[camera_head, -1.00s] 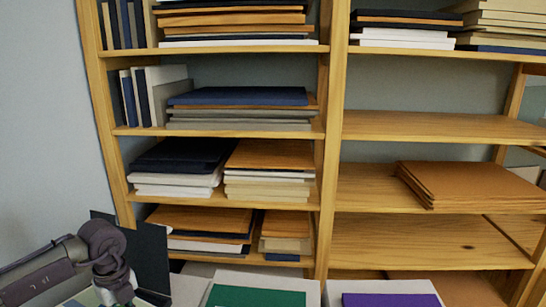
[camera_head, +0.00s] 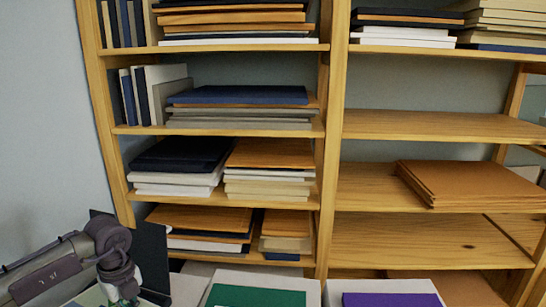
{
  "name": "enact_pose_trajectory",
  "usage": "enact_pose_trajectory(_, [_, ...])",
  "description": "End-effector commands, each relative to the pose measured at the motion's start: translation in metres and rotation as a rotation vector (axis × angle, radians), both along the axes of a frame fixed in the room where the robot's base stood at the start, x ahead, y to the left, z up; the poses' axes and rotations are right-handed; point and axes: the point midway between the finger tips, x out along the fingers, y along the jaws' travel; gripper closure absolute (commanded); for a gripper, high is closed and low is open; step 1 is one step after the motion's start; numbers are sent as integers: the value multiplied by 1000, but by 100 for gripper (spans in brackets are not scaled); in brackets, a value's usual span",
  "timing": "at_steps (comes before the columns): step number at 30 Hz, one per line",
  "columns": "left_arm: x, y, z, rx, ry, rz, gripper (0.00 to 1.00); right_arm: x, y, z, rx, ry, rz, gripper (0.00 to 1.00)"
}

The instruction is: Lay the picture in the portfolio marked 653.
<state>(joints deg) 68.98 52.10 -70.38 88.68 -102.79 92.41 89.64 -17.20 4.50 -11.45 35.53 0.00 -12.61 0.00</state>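My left arm comes in at the lower left. Its gripper (camera_head: 124,292) points down at the bottom edge, and its fingertips are cut off, so its opening and any hold are hidden. A dark upright panel (camera_head: 152,252), perhaps a portfolio cover, stands just behind it. A pale surface shows in part beneath the gripper; I cannot tell whether it is the picture. A green panel (camera_head: 254,297) and a purple panel (camera_head: 390,300), each with a white border, show at the bottom edge, apart from the gripper. No number 653 is readable. My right gripper is out of view.
A wooden shelf unit (camera_head: 333,150) fills the back, with stacks of folders and boards on its left side. A brown stack (camera_head: 470,185) lies on a right shelf. The right shelf above it (camera_head: 440,127) is bare. A plain wall is at the left.

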Motion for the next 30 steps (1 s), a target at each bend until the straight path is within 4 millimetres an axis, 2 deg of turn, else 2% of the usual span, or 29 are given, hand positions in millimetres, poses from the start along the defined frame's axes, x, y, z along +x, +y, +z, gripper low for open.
enact_pose_trajectory(30, [7,-4,0,0,0,0,100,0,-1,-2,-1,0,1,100])
